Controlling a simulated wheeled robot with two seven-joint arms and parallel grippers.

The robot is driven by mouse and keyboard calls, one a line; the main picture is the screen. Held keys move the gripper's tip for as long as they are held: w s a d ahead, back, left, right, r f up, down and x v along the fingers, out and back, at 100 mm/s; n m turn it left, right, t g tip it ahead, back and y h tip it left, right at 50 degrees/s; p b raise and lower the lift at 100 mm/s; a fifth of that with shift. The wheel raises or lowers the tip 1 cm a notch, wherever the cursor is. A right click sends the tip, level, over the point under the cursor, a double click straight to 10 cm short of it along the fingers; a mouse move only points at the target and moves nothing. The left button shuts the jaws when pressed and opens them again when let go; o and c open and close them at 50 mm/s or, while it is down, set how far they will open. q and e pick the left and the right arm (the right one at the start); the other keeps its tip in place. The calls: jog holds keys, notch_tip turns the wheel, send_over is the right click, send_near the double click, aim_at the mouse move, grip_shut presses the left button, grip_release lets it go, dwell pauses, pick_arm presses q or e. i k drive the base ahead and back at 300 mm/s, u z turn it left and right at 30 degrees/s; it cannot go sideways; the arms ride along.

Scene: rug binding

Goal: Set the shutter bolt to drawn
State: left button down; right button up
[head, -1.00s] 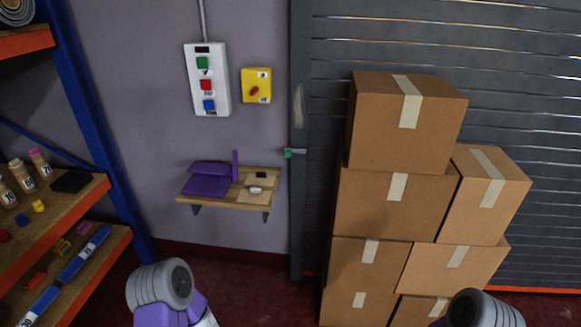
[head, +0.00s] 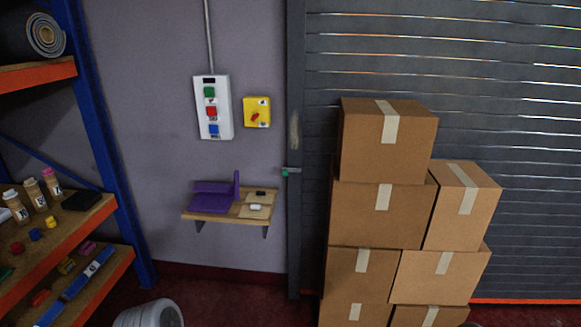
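Neither gripper's fingers show. A rounded grey part of my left arm is at the bottom edge, well below the bolt.
Cardboard boxes (head: 385,215) stand stacked before the shutter, close to the bolt's right. A small wooden shelf (head: 230,217) with a purple holder juts out at left below it. A control box (head: 213,107) and yellow switch (head: 257,112) hang above. Shelving (head: 105,150) stands left.

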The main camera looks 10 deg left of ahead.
aim_at(285, 169)
jog(key=z, duration=0.15)
jog(key=i, duration=0.85)
jog(key=z, duration=0.3)
